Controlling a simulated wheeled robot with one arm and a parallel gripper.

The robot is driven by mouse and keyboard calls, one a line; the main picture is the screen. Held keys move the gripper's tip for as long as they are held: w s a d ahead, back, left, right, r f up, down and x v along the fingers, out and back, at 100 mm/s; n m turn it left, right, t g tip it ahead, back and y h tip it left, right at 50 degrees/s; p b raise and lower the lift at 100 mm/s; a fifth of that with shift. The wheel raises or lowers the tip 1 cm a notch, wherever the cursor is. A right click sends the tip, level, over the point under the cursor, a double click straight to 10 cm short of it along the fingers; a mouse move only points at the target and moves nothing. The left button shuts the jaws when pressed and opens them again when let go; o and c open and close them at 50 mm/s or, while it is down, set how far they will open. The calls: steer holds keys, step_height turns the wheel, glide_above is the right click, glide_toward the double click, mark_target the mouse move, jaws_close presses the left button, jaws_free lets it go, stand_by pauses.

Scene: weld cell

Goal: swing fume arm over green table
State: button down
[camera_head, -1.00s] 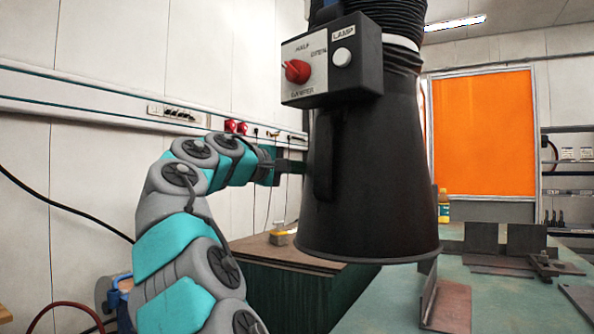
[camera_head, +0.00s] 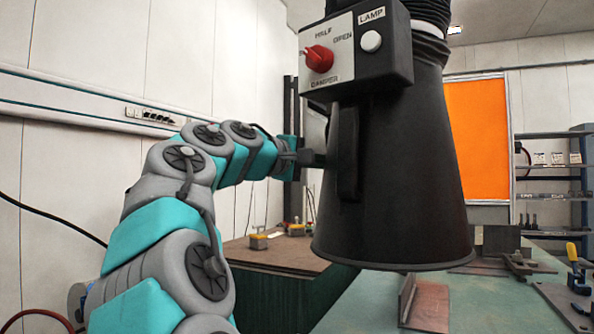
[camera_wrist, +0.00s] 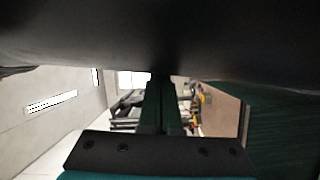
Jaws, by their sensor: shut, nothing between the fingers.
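The fume arm's black hood (camera_head: 415,190) hangs mouth-down in the middle of the head view, with a dark upright handle (camera_head: 346,150) on its left side. Its control box (camera_head: 385,58) carries a red damper knob (camera_head: 319,58) and a lamp button. My gripper (camera_head: 314,159) is shut and empty, its tips at the hood's left side by the handle. I cannot tell whether they touch. In the wrist view the dark hood fills the top, over my fingers (camera_wrist: 162,100). The green table (camera_head: 362,302) shows below and behind the hood's rim; depth between them is unclear.
A brown-topped bench (camera_head: 275,257) stands behind my arm. An orange screen (camera_head: 478,140) and shelves (camera_head: 555,180) are behind.

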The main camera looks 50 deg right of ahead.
mark_target(451, 157)
steer(key=s+m+g, duration=0.1)
steer(key=s, duration=0.7)
steer(key=s+g, duration=0.1)
steer(key=s, duration=0.7)
steer(key=s+d+f+m+g+y, duration=0.1)
steer(key=s, duration=0.7)
steer(key=shift+s+m+g, duration=0.15)
steer(key=shift+m+g, duration=0.15)
steer(key=shift+g, duration=0.1)
steer(key=shift+w+r, duration=0.1)
steer(key=shift+w, duration=0.4)
steer(key=w, duration=0.1)
steer(key=w+a, duration=0.1)
steer(key=w, duration=0.1)
steer(key=shift+w+a+r+p, duration=0.15)
steer(key=shift+w+r+p, duration=0.05)
steer(key=shift+w+p, duration=0.15)
steer(key=v, duration=0.5)
steer(key=s+v, duration=0.1)
steer(key=v, duration=0.2)
steer(key=shift+a, duration=0.45)
